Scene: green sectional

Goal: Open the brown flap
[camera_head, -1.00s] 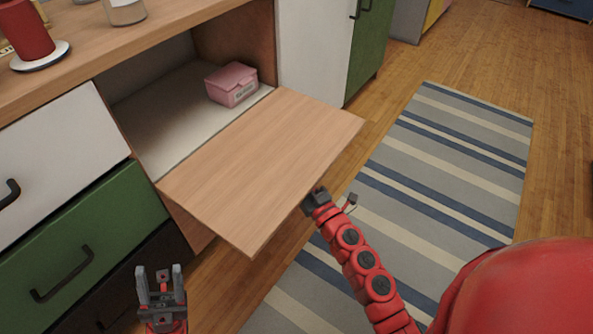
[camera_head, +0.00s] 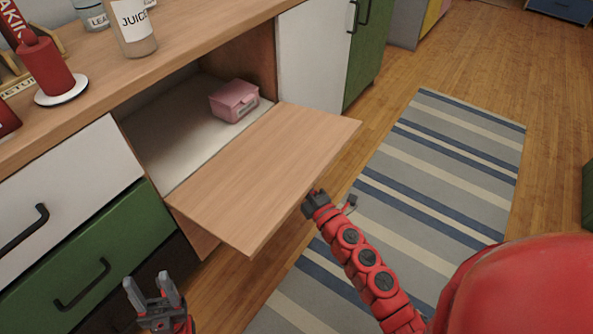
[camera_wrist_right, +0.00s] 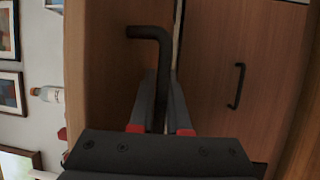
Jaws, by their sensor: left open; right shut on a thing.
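The brown flap (camera_head: 265,175) is folded down and lies about level in front of an open compartment. My right gripper (camera_head: 314,203) is at the flap's outer edge; its fingertips are partly hidden there. In the right wrist view the right gripper (camera_wrist_right: 164,100) is shut on a dark bent handle (camera_wrist_right: 148,33), with a brown panel (camera_wrist_right: 110,70) beside it. My left gripper (camera_head: 152,288) is open and empty at the lower left, in front of the drawers and apart from the flap.
A pink box (camera_head: 234,100) sits inside the compartment. A white drawer (camera_head: 70,185) and a green drawer (camera_head: 100,255) are at the left. A juice bottle (camera_head: 133,28) and a red candle (camera_head: 46,66) stand on the counter. A striped rug (camera_head: 430,170) covers clear floor at right.

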